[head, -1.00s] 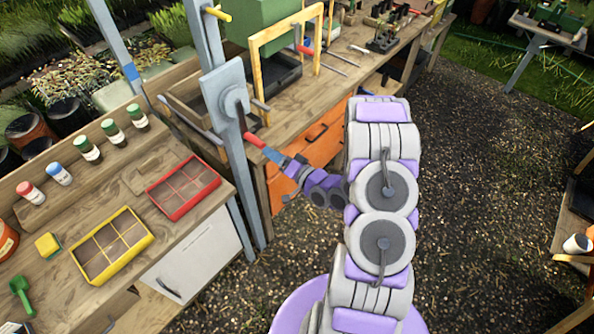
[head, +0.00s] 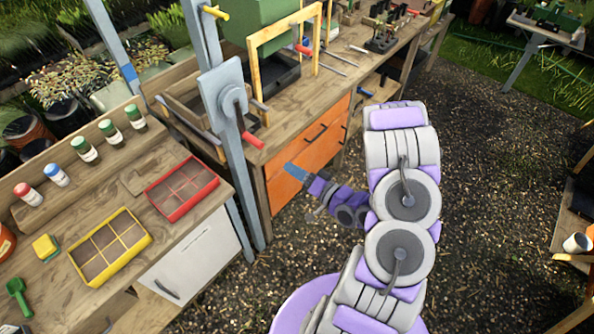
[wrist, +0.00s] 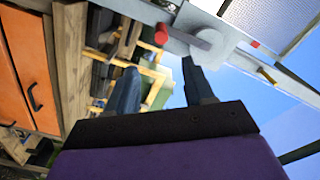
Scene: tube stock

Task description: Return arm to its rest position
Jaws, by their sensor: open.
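My gripper (head: 295,171) is at the end of my purple and white arm, in front of the orange cabinet. It also shows in the wrist view (wrist: 158,85), where its two blue fingers stand apart with nothing between them. A crank with a red handle (head: 252,139) is mounted on a grey plate (head: 222,88) on the upright post. My gripper is to the right of and below the red handle, clear of it. The red handle also shows in the wrist view (wrist: 161,34), beyond the fingers.
The orange cabinet (head: 285,182) under the workbench is close behind my gripper. At left, a bench holds a red tray (head: 183,188), a yellow tray (head: 110,246) and several small bottles (head: 85,150). The gravel floor (head: 480,190) right of my arm is open.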

